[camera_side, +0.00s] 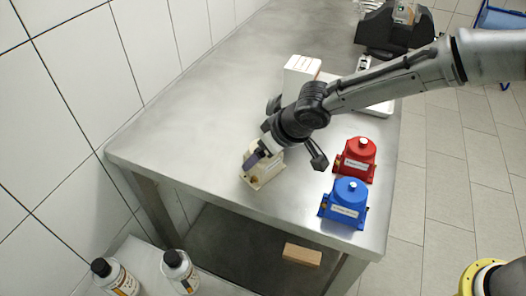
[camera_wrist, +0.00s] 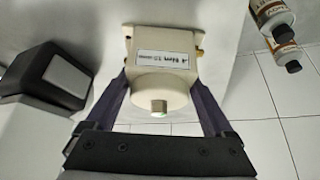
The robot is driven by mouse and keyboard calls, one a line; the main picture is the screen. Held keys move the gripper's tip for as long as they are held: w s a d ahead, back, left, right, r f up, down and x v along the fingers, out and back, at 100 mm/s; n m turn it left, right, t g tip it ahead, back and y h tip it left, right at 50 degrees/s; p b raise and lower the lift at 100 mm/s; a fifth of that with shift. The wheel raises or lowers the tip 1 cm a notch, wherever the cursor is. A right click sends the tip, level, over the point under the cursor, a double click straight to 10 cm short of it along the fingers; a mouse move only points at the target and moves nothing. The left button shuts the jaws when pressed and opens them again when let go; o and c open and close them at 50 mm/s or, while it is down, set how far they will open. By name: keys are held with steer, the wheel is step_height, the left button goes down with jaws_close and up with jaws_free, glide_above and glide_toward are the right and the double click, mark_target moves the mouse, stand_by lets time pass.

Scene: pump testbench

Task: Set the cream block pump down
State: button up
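The cream block pump (camera_side: 268,171) is at the left front part of the steel table, below my gripper (camera_side: 258,158). In the wrist view, the cream block pump (camera_wrist: 160,68) shows its label and round end with a pale nut. The two purple fingers of my gripper (camera_wrist: 160,78) lie along both its sides and appear closed on it. The fingertips are partly hidden by the pump body. Its base is at or just above the table top; I cannot tell whether it touches. Part of it is hidden by my gripper in the side view.
A red pump (camera_side: 356,160) and a blue pump (camera_side: 344,203) stand to the right on the steel table (camera_side: 215,120). A white holder (camera_side: 300,72) stands behind my wrist. Bottles (camera_side: 180,270) stand on a lower surface at front left. The table's left middle is clear.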

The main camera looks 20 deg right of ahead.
steer(key=shift+o, duration=0.9)
steer(key=shift+r, duration=0.3)
steer(key=v, duration=1.1)
steer(key=shift+s+r, duration=0.2)
steer(key=shift+r, duration=0.1)
